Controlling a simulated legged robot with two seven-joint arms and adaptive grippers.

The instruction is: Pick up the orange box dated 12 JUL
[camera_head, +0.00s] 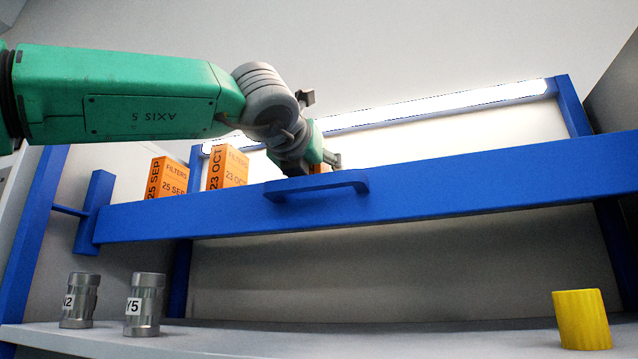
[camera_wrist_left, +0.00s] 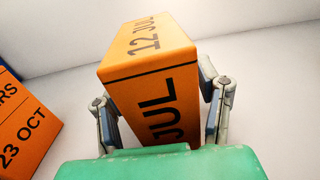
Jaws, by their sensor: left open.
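The orange box dated 12 JUL (camera_wrist_left: 150,62) stands between the two fingers of my left gripper (camera_wrist_left: 160,100) in the left wrist view, with a finger on each side. The jaws are open, and I cannot tell whether either finger touches the box. In the head view my left gripper (camera_head: 326,160) is above the blue shelf beam, behind its handle. Only a small orange patch (camera_head: 318,168) shows there, probably this box, mostly hidden by the gripper. My right gripper is not in view.
Orange boxes dated 25 SEP (camera_head: 167,178) and 23 OCT (camera_head: 229,168) stand to the left; 23 OCT also shows in the wrist view (camera_wrist_left: 22,125). The blue beam (camera_head: 450,188) has a protruding handle (camera_head: 317,187). Metal cylinders (camera_head: 145,305) and a yellow cylinder (camera_head: 581,320) stand below.

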